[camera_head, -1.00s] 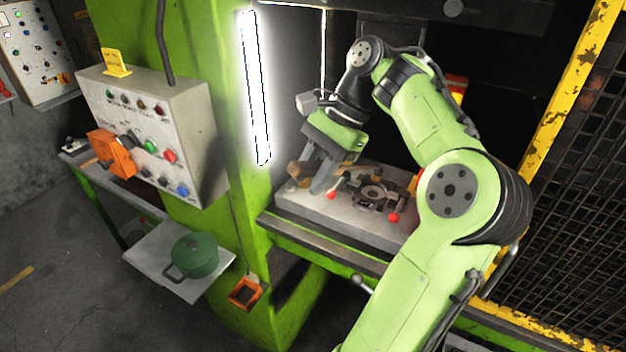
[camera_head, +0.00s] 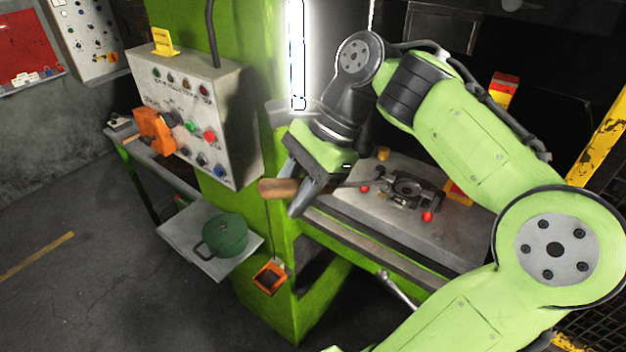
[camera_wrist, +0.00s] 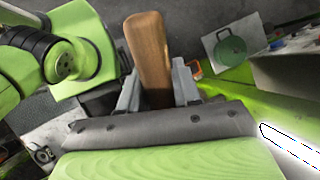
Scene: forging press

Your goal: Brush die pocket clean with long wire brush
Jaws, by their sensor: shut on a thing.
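My gripper (camera_head: 302,190) is shut on the wooden handle of the brush (camera_head: 277,188), at the left front of the press bed. In the wrist view the brown handle (camera_wrist: 148,50) stands between the two grey fingers. A thin dark part of the brush runs right from the fingers toward the die; its bristles cannot be made out. The die block (camera_head: 455,232) lies on the press bed, with a dark round fitting, the die pocket (camera_head: 407,188), on its top. Red knobs (camera_head: 427,217) sit around it. The gripper is left of the pocket, apart from it.
A green press column (camera_head: 222,130) with a bright lamp strip (camera_head: 297,50) stands close to my wrist. A control box (camera_head: 190,110) is at left. A green pot (camera_head: 225,237) stands on a low shelf (camera_head: 178,232). A yellow mesh guard frame (camera_head: 603,135) is at right.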

